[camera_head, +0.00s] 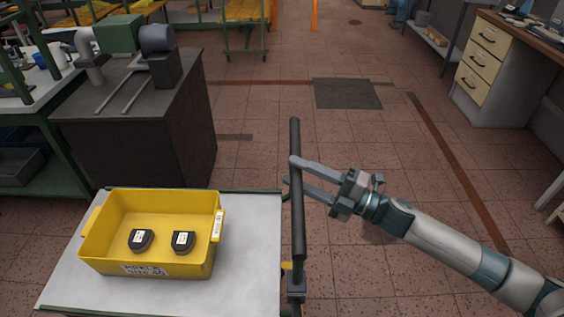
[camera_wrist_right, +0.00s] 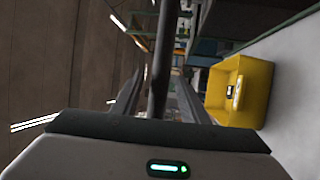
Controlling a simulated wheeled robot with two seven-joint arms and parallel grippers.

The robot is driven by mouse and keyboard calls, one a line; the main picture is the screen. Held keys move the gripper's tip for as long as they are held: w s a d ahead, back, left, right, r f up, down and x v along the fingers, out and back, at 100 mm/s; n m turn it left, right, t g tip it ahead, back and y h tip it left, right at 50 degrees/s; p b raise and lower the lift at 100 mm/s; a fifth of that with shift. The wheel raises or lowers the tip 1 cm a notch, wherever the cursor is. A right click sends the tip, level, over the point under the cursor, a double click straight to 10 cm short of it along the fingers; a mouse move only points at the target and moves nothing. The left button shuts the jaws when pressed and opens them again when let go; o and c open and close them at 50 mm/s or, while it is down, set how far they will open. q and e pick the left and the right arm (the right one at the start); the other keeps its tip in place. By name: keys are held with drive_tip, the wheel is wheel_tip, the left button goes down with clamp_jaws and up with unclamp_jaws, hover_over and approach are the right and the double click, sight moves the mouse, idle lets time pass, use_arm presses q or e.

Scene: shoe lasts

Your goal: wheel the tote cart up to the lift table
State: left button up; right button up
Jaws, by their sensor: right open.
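The tote cart (camera_head: 255,275) has a pale grey top with a green edge and stands at the lower left of the head view. A yellow tote (camera_head: 100,257) sits on it and also shows in the wrist view (camera_wrist_right: 240,88). The cart's dark handle bar (camera_head: 297,225) stands along its right side. My right gripper (camera_head: 292,171) reaches in from the right and is open at the bar. In the right wrist view the bar (camera_wrist_right: 162,60) runs between its two fingers; contact cannot be told. No lift table can be clearly identified. My left gripper is out of view.
Two black labelled pieces (camera_head: 141,240) lie in the tote. A dark cabinet (camera_head: 140,130) carrying a machine stands close behind the cart. A drawer desk (camera_head: 487,75) is at the far right. Tiled floor with a dark mat (camera_head: 346,93) is open ahead.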

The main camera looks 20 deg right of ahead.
drive_tip(key=shift+p+x, duration=0.5)
drive_tip(key=shift+x, duration=1.65)
clamp_jaws()
